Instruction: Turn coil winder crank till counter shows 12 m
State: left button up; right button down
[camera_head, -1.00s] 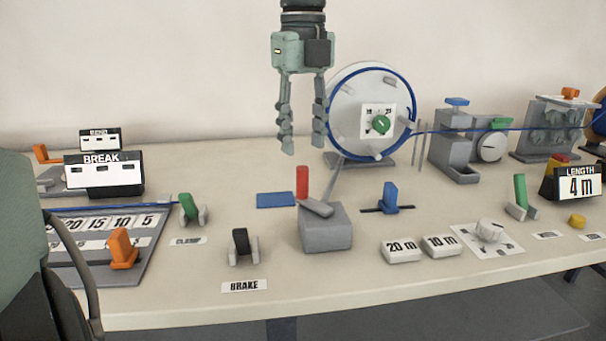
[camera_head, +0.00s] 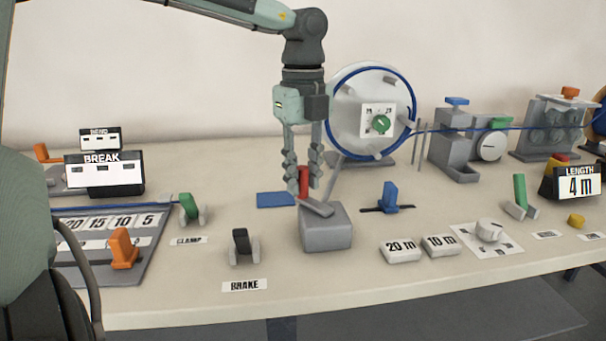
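The coil winder crank has a red upright handle (camera_head: 303,184) on a grey arm above a grey block (camera_head: 326,232). My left gripper (camera_head: 303,182) points down with one finger on each side of the red handle. Its fingers look closed against the handle, hiding part of it. The length counter (camera_head: 579,185) at the right reads 4 m. The winder's coil wheel (camera_head: 350,125), white with a blue rim and a green knob, stands behind. My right gripper is not in view.
A brake lever (camera_head: 241,246), a green clamp lever (camera_head: 189,208) and a break box (camera_head: 104,175) stand to the left. A blue lever (camera_head: 390,196) and blocks marked 20 m (camera_head: 400,250) and 10 m (camera_head: 440,245) are to the right.

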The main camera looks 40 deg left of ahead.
pick_arm(q)
grip_shut()
jog(key=shift+w, duration=0.1)
jog(key=shift+m, duration=0.3)
